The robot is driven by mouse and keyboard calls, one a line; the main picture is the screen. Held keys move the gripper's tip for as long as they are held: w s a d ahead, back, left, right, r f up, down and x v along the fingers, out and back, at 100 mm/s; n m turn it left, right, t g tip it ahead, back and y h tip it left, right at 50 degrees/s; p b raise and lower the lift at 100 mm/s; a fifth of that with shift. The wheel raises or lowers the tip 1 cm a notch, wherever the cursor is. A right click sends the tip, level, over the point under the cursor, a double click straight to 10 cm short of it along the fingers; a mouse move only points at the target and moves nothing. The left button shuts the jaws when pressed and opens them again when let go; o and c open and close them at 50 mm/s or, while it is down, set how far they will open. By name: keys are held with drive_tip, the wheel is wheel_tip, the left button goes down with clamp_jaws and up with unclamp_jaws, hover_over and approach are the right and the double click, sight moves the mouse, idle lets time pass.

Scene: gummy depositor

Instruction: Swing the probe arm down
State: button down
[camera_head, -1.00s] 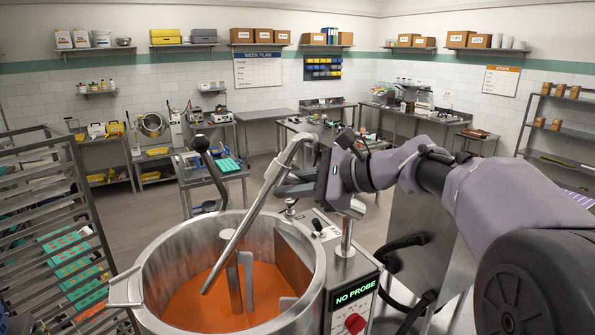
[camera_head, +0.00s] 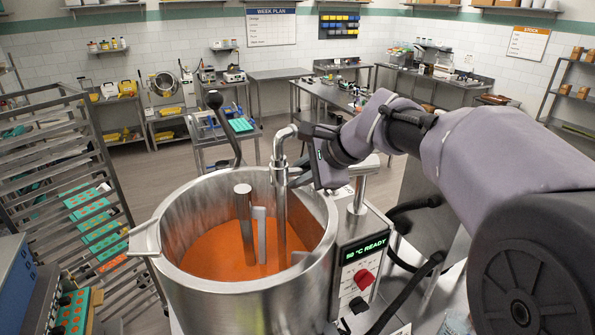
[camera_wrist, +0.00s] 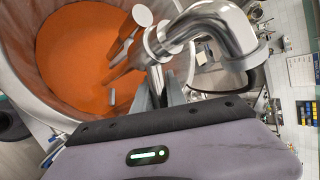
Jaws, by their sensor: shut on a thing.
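The probe arm (camera_head: 280,188) is a shiny steel tube with a bent top. It hangs nearly upright, its lower end in the orange mass (camera_head: 222,250) inside the steel kettle (camera_head: 240,284). My gripper (camera_head: 297,142) is shut on the probe arm near its bend, at the kettle's right rim. In the wrist view the bent tube (camera_wrist: 205,28) lies at my fingers (camera_wrist: 165,92), which are partly hidden behind the wrist housing. The control box display (camera_head: 366,249) reads "50 °C READY" in green, above a red knob (camera_head: 364,279).
A black-knobbed lever (camera_head: 226,125) rises behind the kettle. A tray rack (camera_head: 75,175) stands at the left. A trolley (camera_head: 225,137) stands behind the kettle, with benches along the back wall. Open floor lies between.

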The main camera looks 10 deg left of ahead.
drive_tip(key=shift+f, duration=0.3)
drive_tip(key=c, duration=1.4)
unclamp_jaws()
drive_tip(key=shift+o, duration=0.2)
drive_tip(key=shift+r, duration=0.1)
drive_tip(key=v, duration=1.7)
drive_tip(key=shift+r+b, duration=0.2)
drive_tip(key=shift+b, duration=0.1)
